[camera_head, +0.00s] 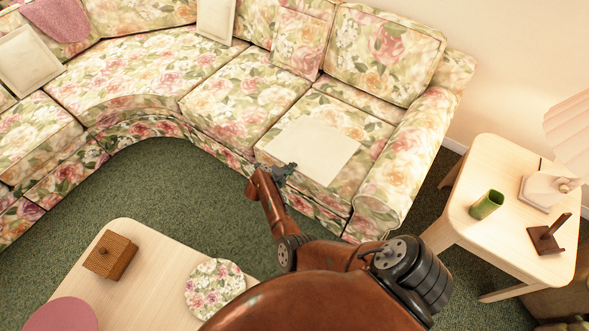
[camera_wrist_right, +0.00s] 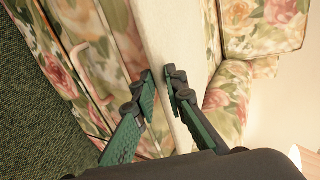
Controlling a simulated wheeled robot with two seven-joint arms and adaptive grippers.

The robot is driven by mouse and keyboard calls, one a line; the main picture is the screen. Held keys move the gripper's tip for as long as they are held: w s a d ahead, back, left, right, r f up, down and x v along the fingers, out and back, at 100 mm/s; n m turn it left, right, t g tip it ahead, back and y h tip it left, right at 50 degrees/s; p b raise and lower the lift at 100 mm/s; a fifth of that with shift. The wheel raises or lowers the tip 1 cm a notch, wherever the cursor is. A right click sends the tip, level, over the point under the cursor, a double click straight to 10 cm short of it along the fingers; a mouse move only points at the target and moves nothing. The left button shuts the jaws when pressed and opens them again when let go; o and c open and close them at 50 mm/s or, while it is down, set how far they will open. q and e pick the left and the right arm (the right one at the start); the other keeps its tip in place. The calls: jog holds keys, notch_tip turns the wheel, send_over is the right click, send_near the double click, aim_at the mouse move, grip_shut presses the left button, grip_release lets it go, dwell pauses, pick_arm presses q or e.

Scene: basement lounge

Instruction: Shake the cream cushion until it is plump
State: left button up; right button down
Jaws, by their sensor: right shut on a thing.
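A flat, square cream cushion (camera_head: 312,150) lies over the right seat of the floral sofa, its near left edge at my right gripper (camera_head: 285,169). In the right wrist view the cream cushion (camera_wrist_right: 166,35) runs in between the two fingers of my right gripper (camera_wrist_right: 161,82), which is shut on its edge. In the head view, whether the cushion rests on the seat or hangs just above it I cannot tell. My left gripper is not in view.
The floral sofa (camera_head: 238,92) curves across the back, with other cream cushions at left (camera_head: 28,58) and back (camera_head: 215,18). A side table (camera_head: 470,240) with a green cup (camera_head: 487,205) and lamp stands right. A low table (camera_head: 155,270) with a wooden box (camera_head: 110,256) is in front.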

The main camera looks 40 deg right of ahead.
pick_arm(q)
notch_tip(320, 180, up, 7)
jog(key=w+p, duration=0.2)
jog(key=p, duration=0.4)
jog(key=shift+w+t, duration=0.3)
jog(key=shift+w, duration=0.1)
pick_arm(e)
jog(key=s+a+r, duration=0.1)
jog(key=a+r, duration=0.3)
jog(key=r, duration=0.4)
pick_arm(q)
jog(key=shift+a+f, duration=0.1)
